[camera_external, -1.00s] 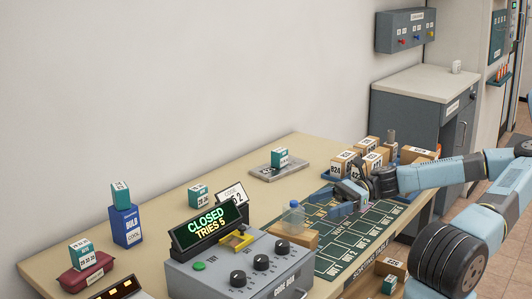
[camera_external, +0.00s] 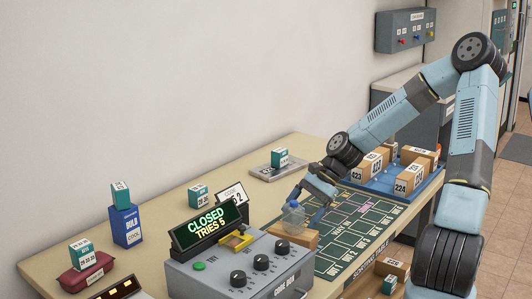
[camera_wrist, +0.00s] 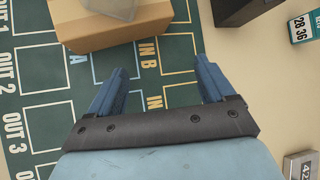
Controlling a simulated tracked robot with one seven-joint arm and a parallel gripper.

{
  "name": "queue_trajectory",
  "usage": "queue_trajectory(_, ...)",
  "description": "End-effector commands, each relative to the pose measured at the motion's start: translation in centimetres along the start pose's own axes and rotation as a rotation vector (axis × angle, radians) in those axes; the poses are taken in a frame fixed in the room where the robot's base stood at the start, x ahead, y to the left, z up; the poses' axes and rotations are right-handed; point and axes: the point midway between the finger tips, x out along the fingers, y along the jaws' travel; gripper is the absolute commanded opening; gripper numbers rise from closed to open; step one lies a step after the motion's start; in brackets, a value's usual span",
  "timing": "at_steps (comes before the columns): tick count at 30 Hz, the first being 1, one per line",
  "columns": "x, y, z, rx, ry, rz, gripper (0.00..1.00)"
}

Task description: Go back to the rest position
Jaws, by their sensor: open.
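My gripper (camera_external: 312,205) is low over the green sorting mat (camera_external: 345,235), just right of a cardboard box with a clear bottle (camera_external: 293,216) on top. In the wrist view my gripper (camera_wrist: 160,85) has its two blue fingers spread wide, with only mat and table between them. The cardboard box (camera_wrist: 120,32) lies just beyond the fingertips, and part of the clear bottle shows on it at the top edge. My arm rises from the gripper to a high elbow at the right.
The code box (camera_external: 240,270) with its display "CLOSED TRIES 5" (camera_external: 210,224) stands at the front. A blue tray (camera_external: 432,178) holds several numbered boxes behind my arm. A teal cube sits on a grey scale (camera_external: 262,174).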

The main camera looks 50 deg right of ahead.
Motion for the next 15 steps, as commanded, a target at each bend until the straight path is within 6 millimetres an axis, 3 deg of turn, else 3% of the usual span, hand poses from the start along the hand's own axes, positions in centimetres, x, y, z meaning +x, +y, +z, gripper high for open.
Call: queue_trajectory(15,-0.7,-1.7,3.3,-0.349,0.280,0.176,0.82)
